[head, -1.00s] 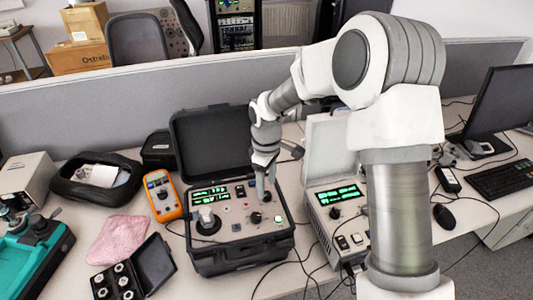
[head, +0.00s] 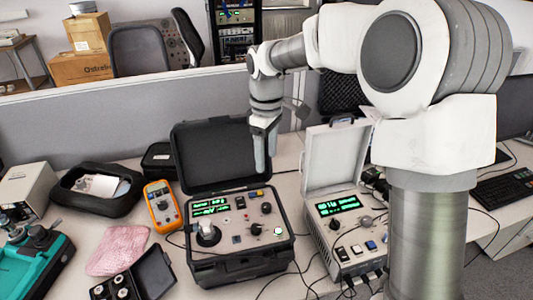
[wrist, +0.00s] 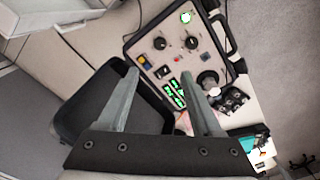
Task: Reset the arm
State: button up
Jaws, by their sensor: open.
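My gripper (head: 264,150) is raised in front of the open lid of the black calibration case in the head view, pointing down. In the wrist view my gripper (wrist: 160,95) shows two grey fingers spread apart with nothing between them. The black case (head: 243,268) stands open on the desk, with a light panel of knobs, buttons and lit green displays. The case panel also shows beyond the fingertips in the wrist view (wrist: 172,50). My gripper is above the panel and apart from it.
A grey instrument box (head: 345,245) with a raised lid stands to the right, cables in front. A grey partition (head: 90,125) runs behind the desk.

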jog(key=s+d+r+m+t, duration=0.2)
jog(key=s+d+r+m, duration=0.2)
jog(key=s, duration=0.8)
jog(key=s+d+r+m+t, duration=0.3)
jog(key=s+d+m, duration=0.5)
jog(key=s, duration=0.5)
jog(key=shift+d+r+m+t, duration=0.3)
jog(key=shift+d+r, duration=0.45)
jog(key=shift+d, duration=0.45)
jog(key=shift+s, duration=0.1)
dwell(0.4)
